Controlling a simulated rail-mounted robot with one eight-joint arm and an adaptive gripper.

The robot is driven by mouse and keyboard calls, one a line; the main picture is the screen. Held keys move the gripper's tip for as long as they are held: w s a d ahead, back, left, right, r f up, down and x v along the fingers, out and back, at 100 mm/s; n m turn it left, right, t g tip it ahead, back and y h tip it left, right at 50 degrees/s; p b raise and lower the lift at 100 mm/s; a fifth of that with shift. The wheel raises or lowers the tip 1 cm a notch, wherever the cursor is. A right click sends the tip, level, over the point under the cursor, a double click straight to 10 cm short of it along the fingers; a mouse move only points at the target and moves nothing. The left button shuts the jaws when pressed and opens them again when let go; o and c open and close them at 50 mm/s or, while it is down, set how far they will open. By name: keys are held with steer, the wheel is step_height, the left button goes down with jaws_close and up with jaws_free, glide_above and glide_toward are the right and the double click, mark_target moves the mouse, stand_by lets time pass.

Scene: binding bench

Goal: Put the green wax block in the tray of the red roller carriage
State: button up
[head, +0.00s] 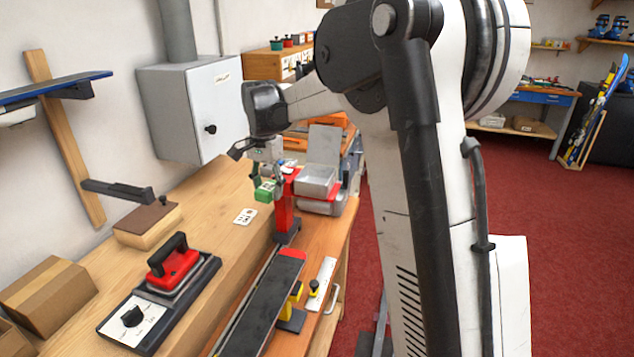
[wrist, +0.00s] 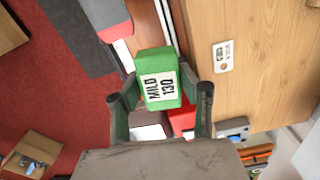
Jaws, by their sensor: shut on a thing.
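The green wax block (head: 264,192) is held in the air by my gripper (head: 270,181), left of the red roller carriage (head: 284,208). In the wrist view the block (wrist: 159,64) sits between both fingers of my gripper (wrist: 160,95), its white label reading "MILD 130". The tray's inside shows only partly. In the wrist view a red part (wrist: 181,117) shows behind the block, partly hidden.
A long dark ski-like board (head: 262,305) with a red tip lies along the bench (head: 335,245). A red waxing iron (head: 174,268) stands on a dark base at left. A white card (head: 245,216) lies on the wood. A grey upright panel (head: 324,143) stands behind the tray.

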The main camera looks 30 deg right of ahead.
steer(key=w+d+r+m+p, duration=0.1)
steer(key=w+d+r+m, duration=0.2)
steer(key=d+r+m, duration=0.3)
steer(key=m+p, duration=0.1)
steer(key=p, duration=0.1)
glide_toward(316, 178)
steer(key=s+f, duration=0.1)
steer(key=s+a+f, duration=0.1)
steer(key=s, duration=0.1)
steer(key=s+a+f, duration=0.1)
steer(key=shift+s+a, duration=0.2)
steer(key=shift+a, duration=0.05)
steer(key=shift+f, duration=2.05)
steer(key=shift+f, duration=0.15)
steer(key=o, duration=1.2)
